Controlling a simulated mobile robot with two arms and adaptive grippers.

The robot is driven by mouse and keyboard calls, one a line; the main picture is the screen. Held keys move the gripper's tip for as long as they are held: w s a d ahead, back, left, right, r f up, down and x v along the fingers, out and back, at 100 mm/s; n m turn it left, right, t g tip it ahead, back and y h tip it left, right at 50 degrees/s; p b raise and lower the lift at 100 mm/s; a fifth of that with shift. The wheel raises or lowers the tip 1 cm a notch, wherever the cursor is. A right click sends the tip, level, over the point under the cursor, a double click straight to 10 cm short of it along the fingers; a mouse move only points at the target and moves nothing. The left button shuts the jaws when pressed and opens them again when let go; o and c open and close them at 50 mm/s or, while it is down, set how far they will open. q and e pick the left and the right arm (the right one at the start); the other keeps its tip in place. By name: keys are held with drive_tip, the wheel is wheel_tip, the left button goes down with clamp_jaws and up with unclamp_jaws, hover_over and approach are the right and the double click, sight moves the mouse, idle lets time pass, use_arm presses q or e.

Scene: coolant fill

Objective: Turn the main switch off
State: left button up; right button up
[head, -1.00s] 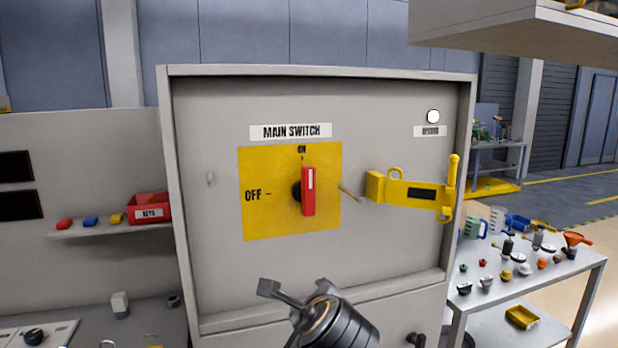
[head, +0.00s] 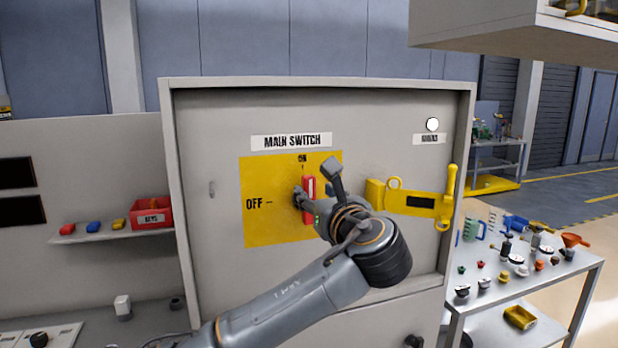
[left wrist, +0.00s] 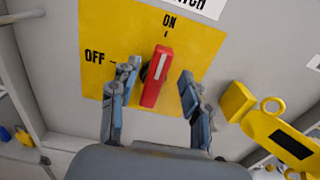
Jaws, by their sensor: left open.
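The main switch has a red handle (head: 308,187) on a yellow plate (head: 262,222). The handle is upright, pointing at the ON mark; the OFF mark is to its left. My left gripper (head: 318,182) is in front of the plate at the switch. In the left wrist view my left gripper (left wrist: 158,92) is open, with one finger on each side of the red handle (left wrist: 157,76) and a gap on both sides. My right gripper is not in view.
A yellow hasp (head: 410,200) sticks out right of the switch, close to my left gripper. The grey cabinet's raised frame (head: 320,82) surrounds the panel. A red key box (head: 152,217) stands on a shelf at left. A table (head: 545,290) with several small parts stands at right.

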sight(311, 187)
use_arm(q)
drive_tip(key=p+x, duration=0.1)
drive_tip(key=x, duration=0.4)
drive_tip(key=shift+w, duration=0.15)
clamp_jaws()
